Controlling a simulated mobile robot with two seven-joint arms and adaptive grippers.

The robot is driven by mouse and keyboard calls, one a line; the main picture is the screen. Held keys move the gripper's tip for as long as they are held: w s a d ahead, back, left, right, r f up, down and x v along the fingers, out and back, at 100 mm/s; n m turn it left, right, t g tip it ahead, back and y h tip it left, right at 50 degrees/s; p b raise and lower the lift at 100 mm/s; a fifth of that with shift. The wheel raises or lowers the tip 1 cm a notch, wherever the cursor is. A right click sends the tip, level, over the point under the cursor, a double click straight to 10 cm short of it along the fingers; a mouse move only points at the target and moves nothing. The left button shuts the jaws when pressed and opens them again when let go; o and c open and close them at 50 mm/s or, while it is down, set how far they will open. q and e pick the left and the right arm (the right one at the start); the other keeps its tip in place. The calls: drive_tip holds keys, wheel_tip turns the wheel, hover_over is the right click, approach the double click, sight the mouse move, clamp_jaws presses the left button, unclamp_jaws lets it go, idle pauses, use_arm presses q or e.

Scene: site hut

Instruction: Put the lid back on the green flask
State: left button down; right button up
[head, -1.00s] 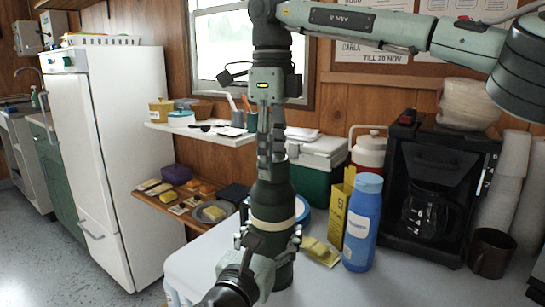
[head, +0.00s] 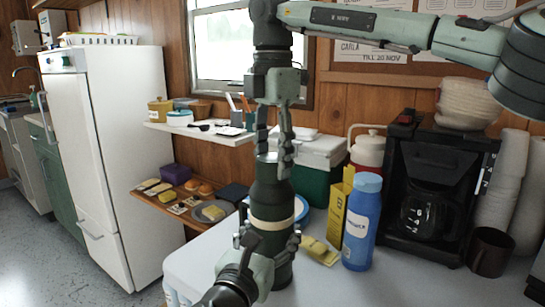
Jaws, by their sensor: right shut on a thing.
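The green flask (head: 271,200), dark with a cream band, stands upright on the white table in the head view. My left gripper (head: 268,243) comes in low from the front, its fingers closed around the flask's lower body. My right gripper (head: 274,158) points straight down above the flask, its fingers on either side of the dark lid (head: 266,170) at the flask's top. The fingers partly hide the lid. The lid is in line with the flask; I cannot tell whether it is fully seated.
A blue bottle (head: 362,222), a yellow carton (head: 337,213) and a coffee maker (head: 436,190) stand to the right. A green cooler box (head: 318,160) stands behind. A yellow packet (head: 318,250) lies close right of the flask. A shelf (head: 215,136) is behind left.

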drive_tip(key=o, duration=1.1)
wheel_tip(320, 180, up, 12)
drive_tip(key=shift+r, duration=0.1)
use_arm(q)
drive_tip(key=shift+c, duration=0.9)
unclamp_jaws()
drive_tip(key=v, duration=1.2)
